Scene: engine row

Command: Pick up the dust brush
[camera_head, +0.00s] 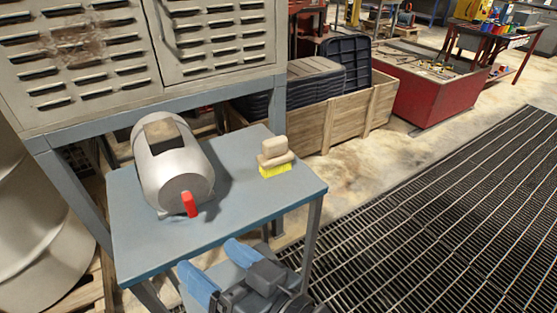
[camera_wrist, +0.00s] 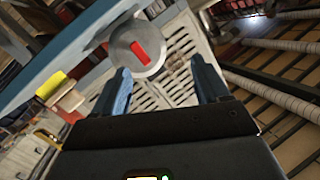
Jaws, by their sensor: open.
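The dust brush (camera_head: 275,157) has a beige handle block and yellow bristles. It rests bristles down near the back right of the small blue-grey table (camera_head: 240,215). In the wrist view the brush (camera_wrist: 60,92) shows at the left, beyond the table edge (camera_wrist: 75,50). My gripper (camera_head: 217,260) is open and empty in front of the table's front edge, apart from the brush. Its two blue fingers (camera_wrist: 160,85) stand wide apart in the wrist view, with nothing between them.
A grey metal cylinder (camera_head: 175,165) with a red tab lies on the table left of the brush. A louvred cabinet (camera_head: 120,50) stands behind. A wooden crate (camera_head: 345,115) and a red bin (camera_head: 430,95) stand beyond. Floor grating (camera_head: 450,220) at right is clear.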

